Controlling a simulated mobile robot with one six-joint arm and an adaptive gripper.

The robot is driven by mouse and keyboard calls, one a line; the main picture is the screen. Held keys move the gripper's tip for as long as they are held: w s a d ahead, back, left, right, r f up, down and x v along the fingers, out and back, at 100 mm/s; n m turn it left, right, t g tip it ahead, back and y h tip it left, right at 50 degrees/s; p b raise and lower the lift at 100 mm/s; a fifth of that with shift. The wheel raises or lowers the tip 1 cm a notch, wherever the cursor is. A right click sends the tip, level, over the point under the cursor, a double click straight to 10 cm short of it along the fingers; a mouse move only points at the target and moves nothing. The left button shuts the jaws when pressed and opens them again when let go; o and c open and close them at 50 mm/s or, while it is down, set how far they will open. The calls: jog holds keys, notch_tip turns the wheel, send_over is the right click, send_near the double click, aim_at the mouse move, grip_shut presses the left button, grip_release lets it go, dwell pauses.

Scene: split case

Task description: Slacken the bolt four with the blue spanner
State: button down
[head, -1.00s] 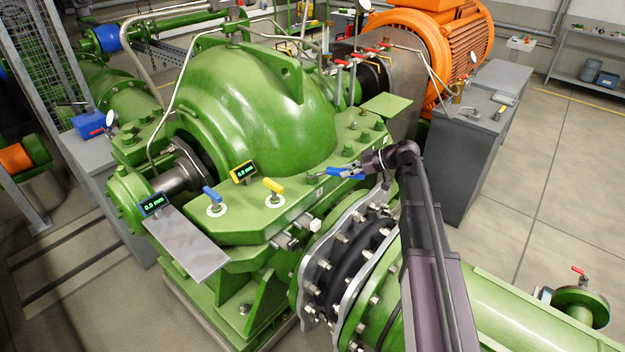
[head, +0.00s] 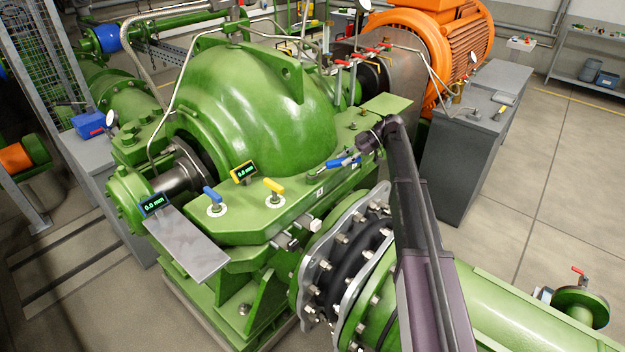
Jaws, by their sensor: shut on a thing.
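The blue spanner (head: 340,162) lies low across the green casing's split flange (head: 250,222), right of the yellow-handled fitting. My gripper (head: 359,153) is shut on its right end. The spanner's grey head reaches left to a bolt position on the flange. The bolt there is too small and covered for me to tell how the jaw sits on it. A small white tag (head: 320,191) is on the flange edge nearby, its marking unreadable. Other flange bolts (head: 352,126) stand behind the spanner. I cannot tell which is bolt four.
A yellow-handled fitting (head: 274,187) and a blue-handled one (head: 212,195) stand on the flange to the left. Two gauges (head: 243,172) (head: 153,204) both appear to read 0.0 mm. Pipes arch over the casing. The orange motor (head: 435,45) stands behind. Open floor lies at right.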

jog(key=shift+r, duration=0.2)
jog(key=shift+r+p, duration=0.85)
jog(key=shift+p, duration=0.05)
jog(key=s+a+m+t+h, duration=0.4)
jog(key=s+m+t, duration=0.9)
jog(key=m+t, duration=0.15)
jog(key=s+a+m+t+h, duration=0.2)
jog(key=a+m+h, duration=0.6)
jog(key=m+h, duration=0.1)
jog(key=shift+s, duration=0.25)
jog(key=shift+f+m+b, duration=0.25)
jog(key=shift+f+b, duration=0.7)
dwell(3.3)
